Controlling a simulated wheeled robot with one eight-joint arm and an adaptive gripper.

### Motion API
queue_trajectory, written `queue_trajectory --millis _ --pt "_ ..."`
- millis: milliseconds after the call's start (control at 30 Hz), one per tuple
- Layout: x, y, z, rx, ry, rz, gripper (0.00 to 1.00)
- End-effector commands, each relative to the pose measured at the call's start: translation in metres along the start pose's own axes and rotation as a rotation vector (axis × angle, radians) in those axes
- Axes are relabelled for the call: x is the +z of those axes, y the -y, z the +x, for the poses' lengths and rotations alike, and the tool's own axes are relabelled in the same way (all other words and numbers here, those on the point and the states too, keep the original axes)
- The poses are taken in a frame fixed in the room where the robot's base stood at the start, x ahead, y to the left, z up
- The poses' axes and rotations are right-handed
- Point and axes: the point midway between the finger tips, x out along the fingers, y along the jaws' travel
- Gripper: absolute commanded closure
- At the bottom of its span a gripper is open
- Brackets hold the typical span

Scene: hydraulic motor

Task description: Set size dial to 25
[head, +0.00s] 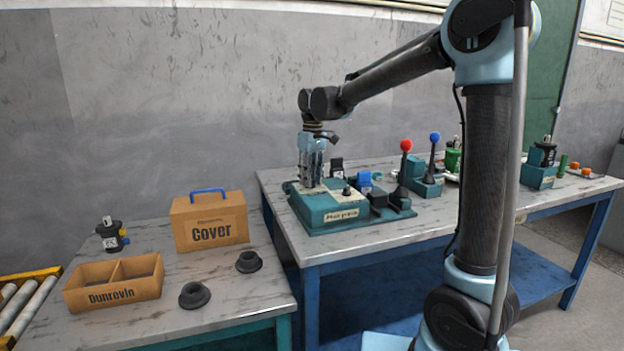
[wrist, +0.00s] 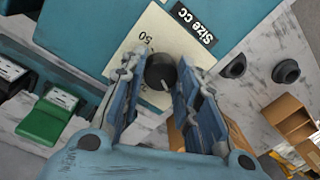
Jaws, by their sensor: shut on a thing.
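The size dial (wrist: 161,70) is a round black knob on a cream plate (wrist: 153,32) marked "Size cc" and "50". A small pale mark shows on the knob's lower edge in the wrist view; the number it points to is hidden. My gripper (wrist: 158,76) has one finger on each side of the knob and is shut on it. In the head view my gripper (head: 312,183) points down onto the left part of the teal motor station (head: 334,218). The dial itself is hidden there by the fingers.
A blue-knobbed lever (head: 433,152) stands behind. The left table holds a Cover box (head: 210,222), a Dunrevin tray (head: 113,292) and two black flanged parts.

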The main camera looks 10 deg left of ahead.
Motion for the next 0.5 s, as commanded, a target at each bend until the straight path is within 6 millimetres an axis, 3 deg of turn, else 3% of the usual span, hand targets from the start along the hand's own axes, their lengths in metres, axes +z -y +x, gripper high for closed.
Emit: queue_trajectory --millis 300,333,400,500 --pt "0.0 -0.0044 -0.0005 0.007 0.0 0.004 0.94" --pt "0.0 -0.0044 -0.0005 0.007 -0.001 0.004 0.68" --pt "-0.0001 -0.0043 -0.0005 0.007 -0.001 0.004 0.52" --pt "-0.0001 -0.0032 -0.0004 0.005 -0.001 0.003 0.5"
